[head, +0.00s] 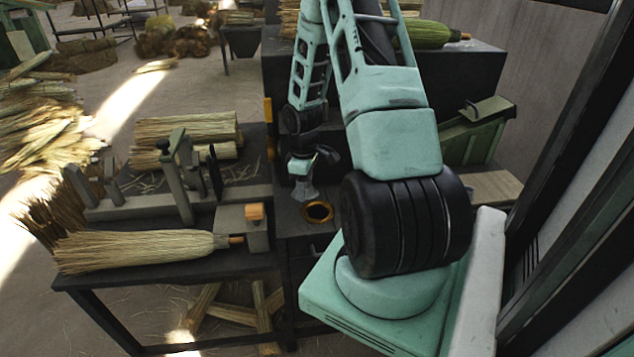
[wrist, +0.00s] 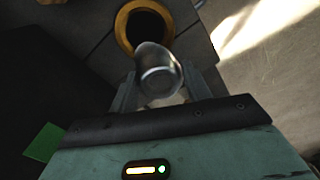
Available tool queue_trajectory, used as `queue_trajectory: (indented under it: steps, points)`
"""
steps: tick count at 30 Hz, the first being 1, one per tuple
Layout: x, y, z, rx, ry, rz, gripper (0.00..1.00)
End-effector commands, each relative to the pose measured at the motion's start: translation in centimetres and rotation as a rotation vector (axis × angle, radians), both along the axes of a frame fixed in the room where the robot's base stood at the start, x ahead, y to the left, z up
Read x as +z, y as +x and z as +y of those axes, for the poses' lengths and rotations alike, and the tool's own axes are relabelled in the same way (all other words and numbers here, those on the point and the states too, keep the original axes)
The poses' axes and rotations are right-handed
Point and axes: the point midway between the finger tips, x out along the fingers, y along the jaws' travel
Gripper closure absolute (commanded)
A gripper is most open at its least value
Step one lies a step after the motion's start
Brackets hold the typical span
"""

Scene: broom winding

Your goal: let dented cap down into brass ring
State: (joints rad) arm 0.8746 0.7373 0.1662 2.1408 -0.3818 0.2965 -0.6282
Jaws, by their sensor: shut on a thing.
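The dented cap (wrist: 158,78) is a small silvery metal cup, and my gripper (wrist: 160,88) is shut on it with a finger on each side. The brass ring (wrist: 122,29) lies beyond the cap in the wrist view, around a dark round opening. The cap overlaps the ring's near edge there, and its main body appears on the near side of the opening. In the head view my gripper (head: 303,188) is just behind and left of the brass ring (head: 319,221). I cannot tell the exact height of the cap over the ring.
A bench with a broom (head: 140,249), an upright clamp-like fixture (head: 180,180) and a straw bundle (head: 190,127) stands to the left. An orange-topped block (head: 254,213) is close to the ring. A green box (head: 478,133) stands to the right.

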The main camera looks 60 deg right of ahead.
Motion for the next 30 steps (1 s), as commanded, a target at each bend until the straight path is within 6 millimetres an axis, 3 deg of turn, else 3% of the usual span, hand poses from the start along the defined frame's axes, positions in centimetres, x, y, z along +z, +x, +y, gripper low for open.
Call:
queue_trajectory:
  steps: [3, 7, 14, 30]
  points:
    - [0.0, -1.9, -1.8, 0.018, -0.003, -0.002, 0.73]
    - [-0.1, -2.7, -2.5, 0.034, -0.005, -0.002, 0.73]
    - [-1.2, -2.7, -2.5, 0.037, -0.004, -0.001, 0.73]
    - [-6.0, -2.7, -2.5, 0.037, -0.004, -0.001, 0.73]
